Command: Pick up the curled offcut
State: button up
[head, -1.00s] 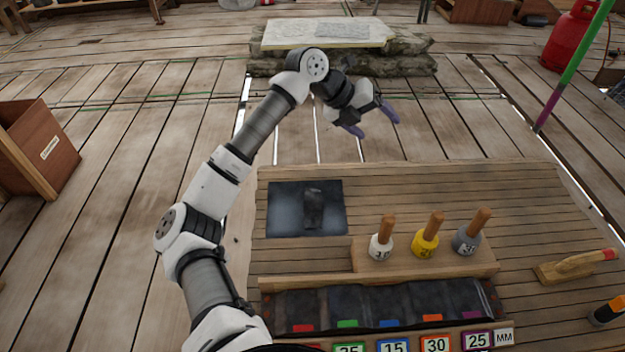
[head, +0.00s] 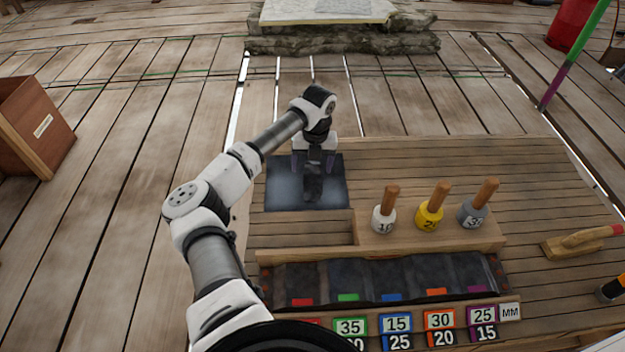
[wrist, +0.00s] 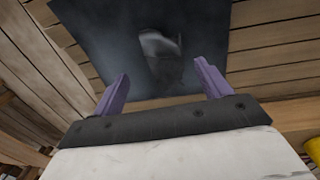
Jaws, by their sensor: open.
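The curled offcut (head: 312,189) is a dark grey, bent strip lying on a dark square mat (head: 283,196) at the left of the workbench. It also shows in the wrist view (wrist: 163,58), with a paler, lit upper part, beyond the fingertips and roughly between them. My gripper (head: 314,163) is over the far part of the mat, at the offcut's far end. In the wrist view its two purple fingers (wrist: 163,82) are spread apart with nothing between them. The head view does not show clearly how high the fingertips are above the mat.
A wooden block with white (head: 383,218), yellow (head: 429,215) and grey (head: 473,214) wooden-handled tools stands right of the mat. A sectioned tray (head: 385,258) with coloured, numbered labels runs along the front. The bench's back right is clear.

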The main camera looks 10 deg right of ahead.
aim_at(314, 173)
jog(key=f, duration=0.2)
jog(key=f+b, duration=0.1)
jog(key=f, duration=0.1)
jog(key=shift+d+f, duration=0.2)
jog(key=shift+f, duration=0.4)
jog(key=shift+c, duration=0.5)
jog(key=c, duration=1.1)
jog(key=shift+r, duration=0.1)
